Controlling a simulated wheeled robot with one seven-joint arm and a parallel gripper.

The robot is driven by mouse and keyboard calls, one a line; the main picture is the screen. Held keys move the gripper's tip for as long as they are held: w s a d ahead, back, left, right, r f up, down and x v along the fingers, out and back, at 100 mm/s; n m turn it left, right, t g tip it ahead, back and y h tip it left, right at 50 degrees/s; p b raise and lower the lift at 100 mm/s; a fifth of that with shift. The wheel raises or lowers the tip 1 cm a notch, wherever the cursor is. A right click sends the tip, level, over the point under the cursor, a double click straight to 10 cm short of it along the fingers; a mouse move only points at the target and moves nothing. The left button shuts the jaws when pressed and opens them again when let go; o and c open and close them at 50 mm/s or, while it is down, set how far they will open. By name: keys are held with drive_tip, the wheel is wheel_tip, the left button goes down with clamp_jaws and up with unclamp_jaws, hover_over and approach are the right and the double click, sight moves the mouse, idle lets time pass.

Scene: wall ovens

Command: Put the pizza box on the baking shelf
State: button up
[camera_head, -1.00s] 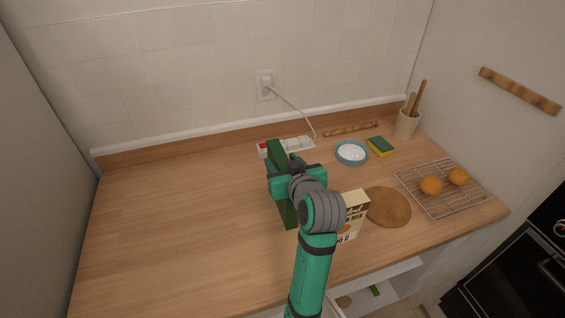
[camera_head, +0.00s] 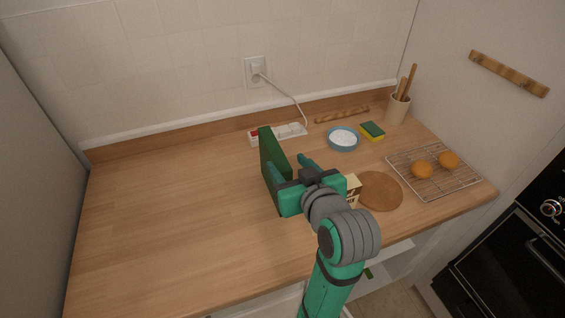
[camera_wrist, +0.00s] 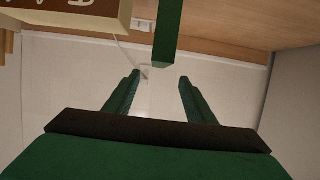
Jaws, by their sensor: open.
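The pizza box (camera_head: 270,150) is a thin dark green slab standing upright on the wooden counter, left of the middle in the head view. In the wrist view its green edge (camera_wrist: 168,35) hangs from the top, roughly in line with the gap between my fingers. My gripper (camera_head: 290,166) is open and empty, its fingers pointing toward the back wall. In the head view the left finger overlaps the box; in the wrist view the box edge ends near fingertip level.
A beige carton (camera_head: 353,187) stands just right of my gripper, partly hidden. A round wooden board (camera_head: 381,191), blue bowl (camera_head: 343,138), sponge (camera_head: 372,130) and utensil cup (camera_head: 398,108) are to the right. A black oven (camera_head: 520,265) is at far right. The left counter is clear.

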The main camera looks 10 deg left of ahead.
sight(276, 153)
drive_tip(key=shift+w+a+f+t, duration=0.3)
drive_tip(key=shift+w+a+f, duration=0.15)
drive_tip(key=shift+w+a, duration=0.15)
drive_tip(key=x, duration=0.4)
drive_tip(key=shift+w+a, duration=0.1)
drive_tip(key=shift+w, duration=0.1)
drive_tip(key=shift+f+x, duration=0.15)
drive_tip(key=shift+x, duration=1.3)
drive_tip(key=shift+f+x, duration=0.15)
drive_tip(key=shift+x, duration=1.25)
drive_tip(key=shift+s, duration=0.1)
drive_tip(key=shift+c, duration=0.3)
clamp_jaws()
